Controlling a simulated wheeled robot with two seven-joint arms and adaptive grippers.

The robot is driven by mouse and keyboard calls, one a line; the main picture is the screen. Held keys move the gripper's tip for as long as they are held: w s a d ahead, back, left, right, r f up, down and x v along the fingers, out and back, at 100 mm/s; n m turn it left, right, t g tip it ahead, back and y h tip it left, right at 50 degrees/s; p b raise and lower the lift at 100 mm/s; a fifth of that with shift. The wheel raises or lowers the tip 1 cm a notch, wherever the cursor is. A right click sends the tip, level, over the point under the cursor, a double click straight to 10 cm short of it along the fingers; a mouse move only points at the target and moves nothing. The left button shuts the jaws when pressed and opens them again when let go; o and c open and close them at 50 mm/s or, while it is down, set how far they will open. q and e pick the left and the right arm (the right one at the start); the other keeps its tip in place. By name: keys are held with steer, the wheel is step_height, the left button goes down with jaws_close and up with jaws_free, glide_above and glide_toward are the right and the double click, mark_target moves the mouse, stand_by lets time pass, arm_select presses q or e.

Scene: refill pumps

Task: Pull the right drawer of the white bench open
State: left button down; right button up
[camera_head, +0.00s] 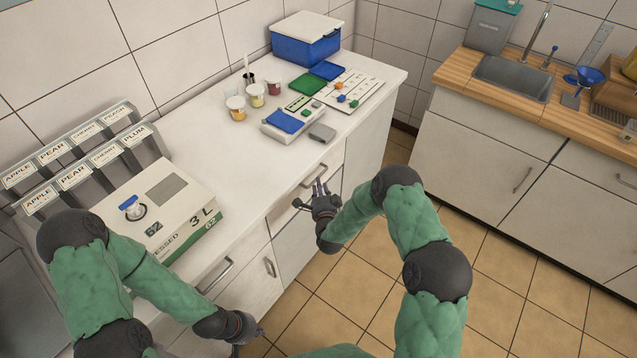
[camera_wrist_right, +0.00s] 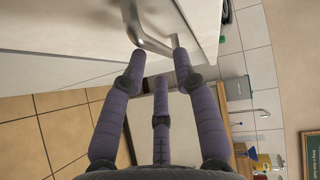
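The white bench (camera_head: 235,165) runs along the left wall. Its right drawer (camera_head: 295,190) has a metal bar handle (camera_head: 313,176) and looks shut in the head view. My right gripper (camera_head: 313,193) is at that drawer's front, just below the handle, with its fingers spread. In the right wrist view the handle (camera_wrist_right: 150,42) lies at the tips of my open fingers (camera_wrist_right: 160,62); whether they touch it I cannot tell. My left gripper (camera_head: 252,332) is low in front of the bench's left part, away from the right drawer; its fingers are too small and partly hidden to judge.
On the bench stand a white box with a pump (camera_head: 150,205), a scale (camera_head: 292,125), small cups (camera_head: 256,95), a blue cooler (camera_head: 305,40) and labelled bins (camera_head: 75,165). A wood-topped sink counter (camera_head: 530,130) stands at right. Tiled floor (camera_head: 345,290) lies open between.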

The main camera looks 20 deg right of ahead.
arm_select(q)
steer(key=shift+f, duration=0.3)
arm_select(e)
steer(key=w, duration=0.3)
steer(key=shift+w+d+f, duration=0.2)
steer(key=shift+w+f, duration=0.05)
jaws_close()
